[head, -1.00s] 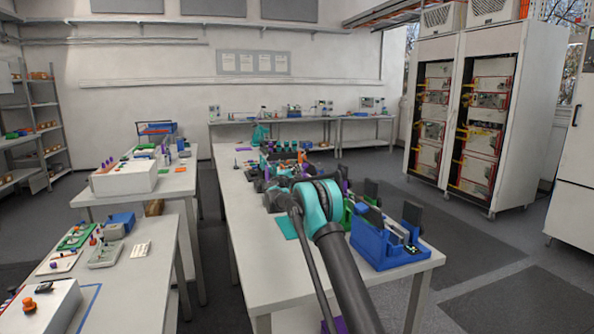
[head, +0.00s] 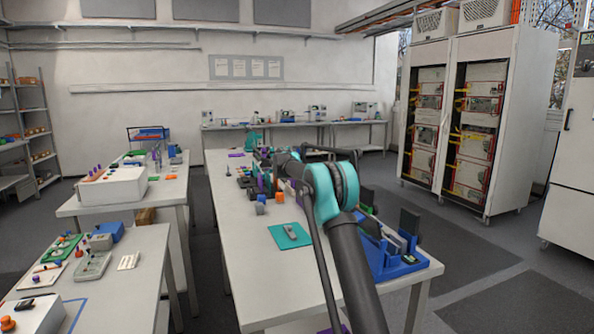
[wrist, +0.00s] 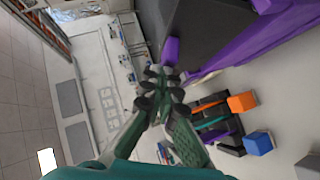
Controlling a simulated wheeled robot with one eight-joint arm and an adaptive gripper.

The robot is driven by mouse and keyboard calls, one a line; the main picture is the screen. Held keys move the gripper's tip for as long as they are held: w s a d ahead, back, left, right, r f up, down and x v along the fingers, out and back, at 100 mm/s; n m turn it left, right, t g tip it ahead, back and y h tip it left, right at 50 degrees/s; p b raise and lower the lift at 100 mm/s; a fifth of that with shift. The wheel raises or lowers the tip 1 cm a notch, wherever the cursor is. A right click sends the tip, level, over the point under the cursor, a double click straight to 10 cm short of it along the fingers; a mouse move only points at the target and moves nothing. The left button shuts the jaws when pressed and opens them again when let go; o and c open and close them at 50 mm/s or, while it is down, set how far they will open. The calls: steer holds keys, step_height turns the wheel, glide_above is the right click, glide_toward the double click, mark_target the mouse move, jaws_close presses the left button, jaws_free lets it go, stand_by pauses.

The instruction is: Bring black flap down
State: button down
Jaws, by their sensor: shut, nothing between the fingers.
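A purple device (wrist: 236,52) with a dark, flat black flap (wrist: 205,28) fills the upper right of the wrist view. My gripper (wrist: 160,88) is shut and empty, its fingertips close to the purple part at the flap's edge. I cannot tell whether they touch. My arm hides the purple device and gripper tips from clear view there.
A teal mat (head: 279,238) with a small grey item lies on the white table (head: 240,265). In the wrist view, an orange block (wrist: 242,102) and a blue block (wrist: 258,143) stand near the purple device. The table's left front is clear.

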steer(key=d, duration=0.1)
steer(key=d+m+g+y, duration=0.1)
steer(key=w+d+m+y, duration=0.1)
steer(key=shift+d+r+g, duration=0.15)
steer(key=shift+r+g, duration=0.15)
steer(key=shift+w+d+f+m+g+y, duration=0.3)
steer(key=shift+d+f+m+y, duration=0.2)
steer(key=shift+d+y, duration=0.4)
steer(key=shift+w+d+f+m+g+y, duration=0.3)
steer(key=shift+d+f+y, duration=0.3)
steer(key=shift+d, duration=0.6)
steer(key=shift+w+d+f+m+g+y, duration=0.2)
steer(key=shift+d+f+m+g+y, duration=0.25)
steer(key=shift+d+y, duration=0.5)
steer(key=shift+d, duration=0.15)
